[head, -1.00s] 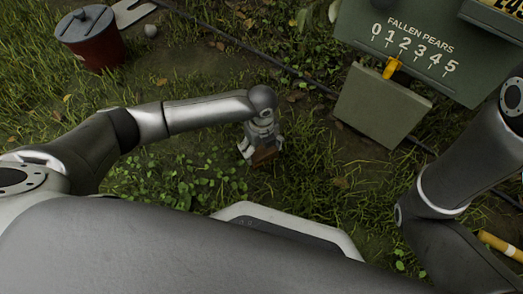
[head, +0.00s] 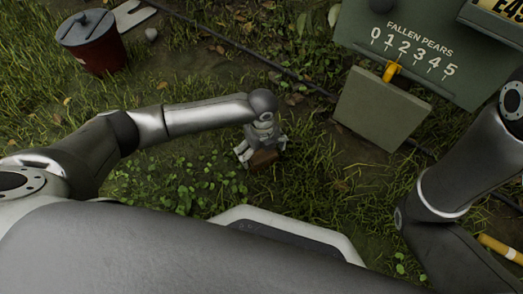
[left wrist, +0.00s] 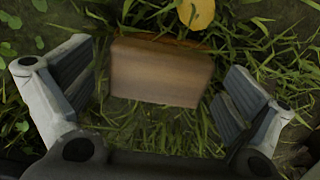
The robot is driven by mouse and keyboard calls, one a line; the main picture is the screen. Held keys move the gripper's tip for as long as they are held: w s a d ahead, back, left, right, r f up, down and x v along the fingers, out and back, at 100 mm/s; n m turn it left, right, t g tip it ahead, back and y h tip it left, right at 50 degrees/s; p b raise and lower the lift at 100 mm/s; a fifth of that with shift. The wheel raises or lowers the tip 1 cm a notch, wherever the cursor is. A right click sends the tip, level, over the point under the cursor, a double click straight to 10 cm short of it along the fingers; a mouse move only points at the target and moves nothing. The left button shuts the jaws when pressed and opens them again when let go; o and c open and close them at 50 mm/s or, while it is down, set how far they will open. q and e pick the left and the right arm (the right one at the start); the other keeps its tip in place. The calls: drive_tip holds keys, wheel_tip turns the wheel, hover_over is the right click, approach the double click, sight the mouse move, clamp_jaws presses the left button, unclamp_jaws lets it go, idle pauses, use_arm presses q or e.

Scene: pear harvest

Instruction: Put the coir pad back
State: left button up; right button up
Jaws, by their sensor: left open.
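A brown rectangular block, apparently the coir pad (head: 264,159), lies low on the grass beneath my left gripper (head: 264,156). In the left wrist view the pad (left wrist: 160,73) sits between the two spread fingers of the left gripper (left wrist: 165,100). The left gripper is open and points down. My right arm shows at the right edge of the head view, but its gripper is hidden or out of frame.
A green board (head: 425,50) marked "FALLEN PEARS" with numbers 0 to 5 stands at upper right. A grey-green box or panel (head: 383,108) with a yellow tab is below it. A red lidded bucket (head: 96,52) stands at upper left. A dark hose (head: 237,42) crosses the grass.

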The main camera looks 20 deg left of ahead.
sight(262, 152)
use_arm(q)
wheel_tip(262, 152, up, 12)
drive_tip(key=p, duration=0.8)
